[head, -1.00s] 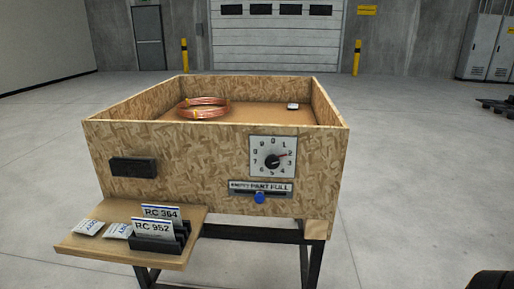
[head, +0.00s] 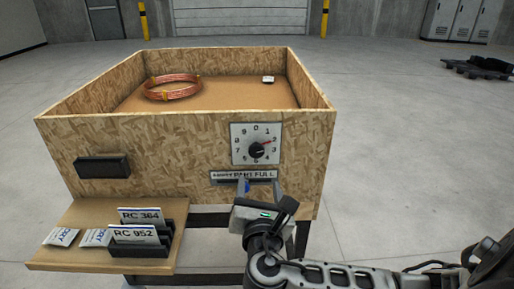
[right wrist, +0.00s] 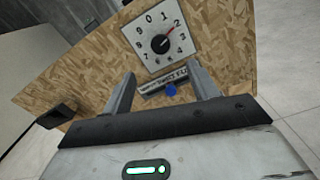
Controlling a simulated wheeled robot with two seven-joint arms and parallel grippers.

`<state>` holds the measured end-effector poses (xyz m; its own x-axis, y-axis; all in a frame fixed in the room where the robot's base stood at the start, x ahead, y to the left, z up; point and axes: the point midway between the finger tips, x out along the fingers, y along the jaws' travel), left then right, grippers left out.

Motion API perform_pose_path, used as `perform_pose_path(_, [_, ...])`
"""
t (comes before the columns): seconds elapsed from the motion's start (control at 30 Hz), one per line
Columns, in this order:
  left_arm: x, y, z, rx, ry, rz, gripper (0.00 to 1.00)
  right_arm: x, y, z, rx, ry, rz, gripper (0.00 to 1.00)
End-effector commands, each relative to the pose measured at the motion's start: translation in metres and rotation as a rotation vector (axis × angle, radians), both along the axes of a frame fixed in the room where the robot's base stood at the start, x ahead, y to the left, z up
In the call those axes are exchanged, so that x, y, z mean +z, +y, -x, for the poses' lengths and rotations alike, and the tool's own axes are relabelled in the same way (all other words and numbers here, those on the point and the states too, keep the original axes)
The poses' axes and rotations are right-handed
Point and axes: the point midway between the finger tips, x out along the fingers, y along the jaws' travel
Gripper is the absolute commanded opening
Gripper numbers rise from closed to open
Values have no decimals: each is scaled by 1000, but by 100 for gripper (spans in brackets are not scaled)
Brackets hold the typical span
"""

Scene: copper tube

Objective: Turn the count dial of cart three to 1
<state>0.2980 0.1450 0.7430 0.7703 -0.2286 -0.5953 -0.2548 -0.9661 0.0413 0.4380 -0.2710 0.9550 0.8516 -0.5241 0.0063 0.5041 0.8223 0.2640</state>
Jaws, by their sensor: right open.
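The count dial (head: 257,151) is a black knob on a white square plate, on the front of a chipboard cart (head: 150,135). Its red pointer tip points at the 2. In the right wrist view the dial (right wrist: 161,44) shows just beyond the fingertips, with the red tip also toward the 2. My right gripper (head: 258,187) is open and empty, in front of the cart's front wall and below the dial. In the right wrist view its two fingers (right wrist: 159,75) are apart and not around the dial. My left gripper is not in view.
A slider with a blue knob (right wrist: 171,89) sits under the dial, beside an EMPTY/PART/FULL strip (head: 243,175). A shelf (head: 80,250) with cards and a holder (head: 138,249) juts out at left. A copper coil (head: 172,88) lies inside the cart.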

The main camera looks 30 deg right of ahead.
Motion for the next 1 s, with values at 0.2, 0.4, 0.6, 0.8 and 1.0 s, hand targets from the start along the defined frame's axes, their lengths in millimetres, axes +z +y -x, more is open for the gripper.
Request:
perform_pose_path(0.2, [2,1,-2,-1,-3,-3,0,1,-23,-36,-2,-2,-1,59])
perform_pose_path(0.4, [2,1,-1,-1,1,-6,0,1,-46,-74,-3,0,-3,59])
perform_pose_path(0.6, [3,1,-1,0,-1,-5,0,0,-65,-106,-1,1,-7,59])
perform_pose_path(0.8, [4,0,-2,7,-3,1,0,-1,-76,-124,2,1,-9,59])
perform_pose_path(1.0, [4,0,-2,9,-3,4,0,-2,-78,-128,2,3,-10,59])
